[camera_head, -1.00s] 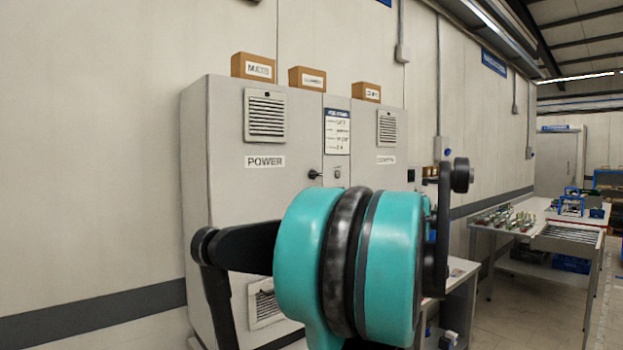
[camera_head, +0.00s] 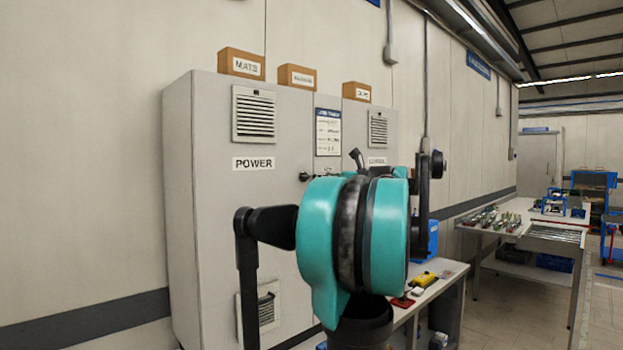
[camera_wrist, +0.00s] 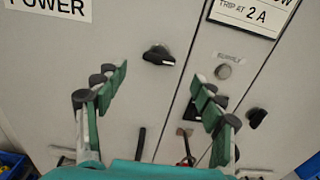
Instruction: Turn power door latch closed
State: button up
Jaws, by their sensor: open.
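The grey cabinet's power door (camera_head: 225,205) carries a "POWER" label (camera_head: 254,163), which is partly cut off in the wrist view (camera_wrist: 48,8). Its latch is a small black knob (camera_head: 304,177) at the door's right edge. In the wrist view the black latch (camera_wrist: 158,55) sits near the door seam, its handle lying roughly sideways. My gripper (camera_wrist: 160,82) is open and empty, its green-padded fingers apart. The latch appears between and beyond the fingertips; I see no contact. In the head view my teal arm hides the gripper.
A second black latch (camera_wrist: 256,118) is on the neighbouring door. A round button (camera_wrist: 224,72) and a dark switch (camera_wrist: 192,112) lie on the strip between. Cartons (camera_head: 241,64) stand on top of the cabinet. A worktable (camera_head: 440,287) with small items stands at right.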

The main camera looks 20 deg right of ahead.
aim_at(302, 177)
jog(key=x, duration=0.6)
jog(key=shift+w+a, duration=0.15)
jog(key=shift+w, duration=0.25)
jog(key=shift+c, duration=0.5)
jog(key=c, duration=1.1)
jog(key=shift+o, duration=0.2)
jog(key=shift+n, duration=0.4)
jog(key=shift+s+a+f+n, duration=0.1)
jog(key=shift+n, duration=4.1)
jog(key=shift+a+f+n, duration=0.1)
jog(key=shift+n, duration=4.1)
